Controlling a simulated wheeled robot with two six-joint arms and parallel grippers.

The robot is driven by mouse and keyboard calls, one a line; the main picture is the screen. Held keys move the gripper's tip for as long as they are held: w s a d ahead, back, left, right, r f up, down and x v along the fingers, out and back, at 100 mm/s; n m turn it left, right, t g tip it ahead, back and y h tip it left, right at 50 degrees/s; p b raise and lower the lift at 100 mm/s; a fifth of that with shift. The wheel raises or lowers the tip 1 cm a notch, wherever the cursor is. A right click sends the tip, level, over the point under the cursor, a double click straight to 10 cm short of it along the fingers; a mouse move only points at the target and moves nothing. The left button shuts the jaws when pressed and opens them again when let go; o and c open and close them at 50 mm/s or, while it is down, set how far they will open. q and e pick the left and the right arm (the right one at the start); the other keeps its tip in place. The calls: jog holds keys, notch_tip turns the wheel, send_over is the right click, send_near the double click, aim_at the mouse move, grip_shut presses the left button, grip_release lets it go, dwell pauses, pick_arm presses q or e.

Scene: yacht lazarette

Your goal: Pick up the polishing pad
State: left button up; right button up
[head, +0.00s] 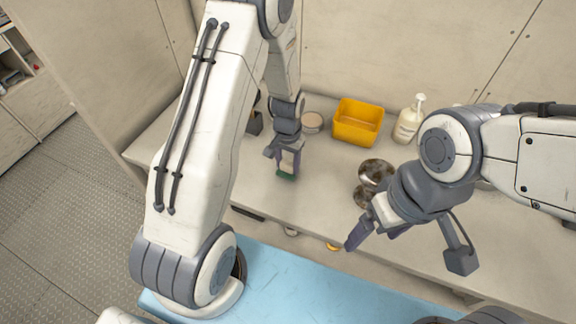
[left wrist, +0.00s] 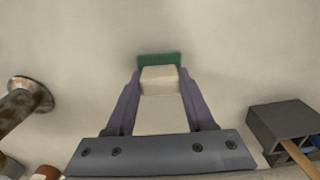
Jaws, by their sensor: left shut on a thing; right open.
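The polishing pad is a small block with a pale beige top (left wrist: 158,79) and a green underside (left wrist: 158,58). In the head view its green part (head: 286,176) shows just below my left gripper (head: 288,165), over the counter. My left gripper is shut on the beige part, with one purple finger on each side in the left wrist view (left wrist: 160,82). I cannot tell whether the green underside touches the counter. My right gripper (head: 371,236) is open and empty, near the counter's front edge.
A dark grey box (left wrist: 282,122) holding a wooden stick is near my left gripper. Bare counter surrounds the pad.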

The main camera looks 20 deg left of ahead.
aim_at(291, 163)
pick_arm(q)
jog(key=r, duration=0.2)
jog(key=d+r+b, duration=0.1)
jog(key=shift+s+r, duration=0.1)
jog(key=shift+r, duration=0.3)
jog(key=s+d+r+b, duration=0.2)
jog(key=d+r, duration=0.4)
jog(key=d, duration=0.4)
jog(key=shift+s+d+r, duration=0.15)
jog(key=shift+s+r, duration=0.15)
jog(key=shift+s, duration=0.25)
